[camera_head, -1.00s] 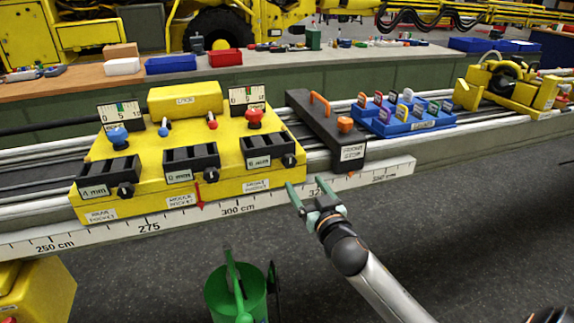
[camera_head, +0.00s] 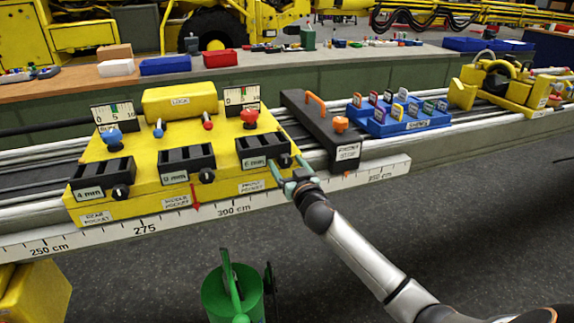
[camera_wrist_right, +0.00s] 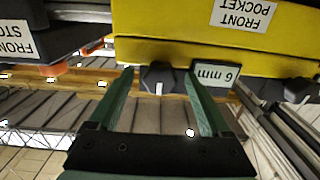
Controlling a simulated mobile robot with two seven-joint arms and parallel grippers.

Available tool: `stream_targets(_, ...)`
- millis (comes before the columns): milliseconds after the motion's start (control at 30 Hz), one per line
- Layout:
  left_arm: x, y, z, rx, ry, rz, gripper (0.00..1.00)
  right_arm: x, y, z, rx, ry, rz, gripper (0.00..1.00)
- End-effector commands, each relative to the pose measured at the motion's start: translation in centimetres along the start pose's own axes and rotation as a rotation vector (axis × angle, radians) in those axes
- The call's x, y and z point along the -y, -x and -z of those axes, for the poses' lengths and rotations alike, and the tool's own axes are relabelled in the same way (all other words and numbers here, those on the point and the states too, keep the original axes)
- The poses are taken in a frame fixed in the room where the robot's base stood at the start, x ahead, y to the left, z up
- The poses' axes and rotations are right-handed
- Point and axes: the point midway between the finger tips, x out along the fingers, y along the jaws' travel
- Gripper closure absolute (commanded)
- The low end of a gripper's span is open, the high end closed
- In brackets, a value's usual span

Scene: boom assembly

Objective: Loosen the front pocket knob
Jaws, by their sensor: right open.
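The front pocket knob (camera_head: 285,161) is a small black knob on the front face of the yellow fixture (camera_head: 140,202), below the black block marked 6 mm (camera_head: 262,149). In the right wrist view the knob (camera_wrist_right: 158,77) shows between the two green fingertips, with a white mark on it. My right gripper (camera_head: 286,166) is open, its fingers at either side of the knob. I see no clear contact with the knob. My left gripper is not in view.
A black front stop (camera_head: 325,128) with an orange handle stands just right of the fixture. The middle pocket knob (camera_head: 207,176) and rear pocket knob (camera_head: 120,192) sit to the left. A ruler strip (camera_head: 385,168) runs below. A green can (camera_head: 220,300) stands lower.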

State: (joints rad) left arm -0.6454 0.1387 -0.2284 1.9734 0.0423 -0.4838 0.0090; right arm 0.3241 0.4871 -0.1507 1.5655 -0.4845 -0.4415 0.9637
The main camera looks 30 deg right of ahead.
Motion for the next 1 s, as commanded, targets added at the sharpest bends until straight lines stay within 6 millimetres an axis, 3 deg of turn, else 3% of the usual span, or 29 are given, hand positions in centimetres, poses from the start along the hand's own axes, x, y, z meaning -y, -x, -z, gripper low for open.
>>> stream_targets(67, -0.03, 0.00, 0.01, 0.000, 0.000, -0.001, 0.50, -0.01, 0.01, 0.00, 0.000, 0.000, 0.000, 0.19)
stream_targets(767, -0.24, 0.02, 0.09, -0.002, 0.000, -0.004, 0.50, -0.01, 0.04, -0.02, 0.000, 0.000, 0.000, 0.98)
stream_targets(1000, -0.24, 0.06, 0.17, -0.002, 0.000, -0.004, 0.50, 0.00, 0.04, -0.01, 0.001, 0.011, 0.000, 1.00)
